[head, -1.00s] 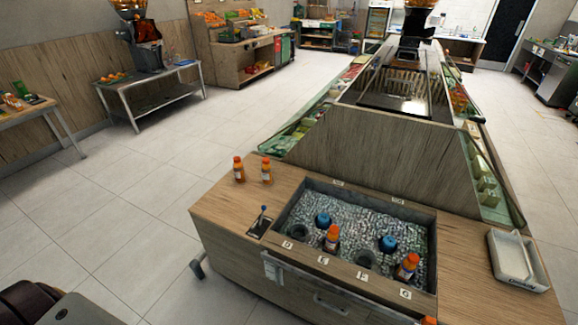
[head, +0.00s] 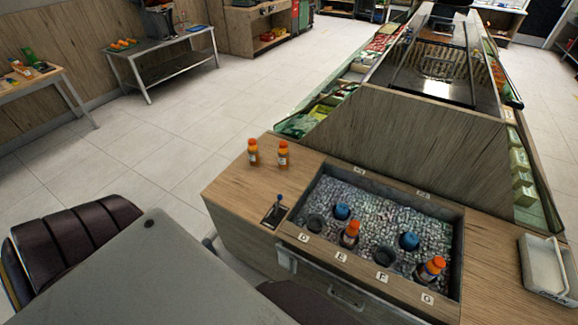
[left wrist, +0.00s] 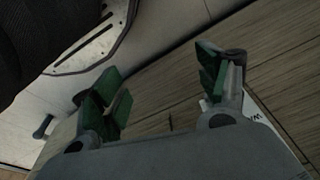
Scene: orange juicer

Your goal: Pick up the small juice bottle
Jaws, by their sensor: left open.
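Two small orange juice bottles with orange caps, a left one (head: 253,152) and a right one (head: 283,154), stand upright side by side on the wooden counter (head: 235,190). Two similar bottles, one in the middle (head: 350,235) and one at the right (head: 430,270), sit in the ice bin (head: 452,230). I cannot tell which one is the task's bottle. My left gripper (left wrist: 160,88) is open and empty in the left wrist view, its green-padded fingers apart over a wooden surface. No bottle shows there. Neither gripper shows in the head view.
The bin also holds a left blue-topped item (head: 342,211) and a right one (head: 409,241). A small stand (head: 275,210) is left of the bin. A white tray (head: 548,265) lies at the right. A grey flat surface (head: 150,275) fills the lower left. Open floor lies beyond.

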